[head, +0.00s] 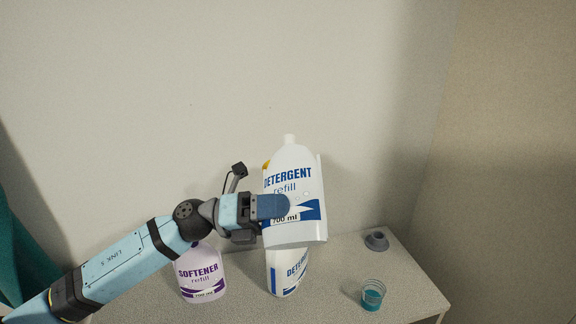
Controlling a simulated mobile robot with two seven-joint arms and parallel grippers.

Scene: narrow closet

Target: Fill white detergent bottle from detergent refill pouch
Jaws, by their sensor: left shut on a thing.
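My left gripper (272,207) is shut on the detergent refill pouch (290,182), a white pouch with blue lettering and a white spout at its top. The pouch is held roughly upright above the counter, with the blue finger across its front. The white detergent bottle (287,272) stands on the counter below and behind the pouch. Its upper part, including any opening, is hidden by the pouch. A small yellow-orange patch shows at the pouch's upper left edge; I cannot tell what it belongs to. My right gripper is not in view.
A clear cup with blue-green liquid (372,296) and a grey cap-like piece (376,240) are on the speckled counter (410,290) to the right. Walls close in behind and right.

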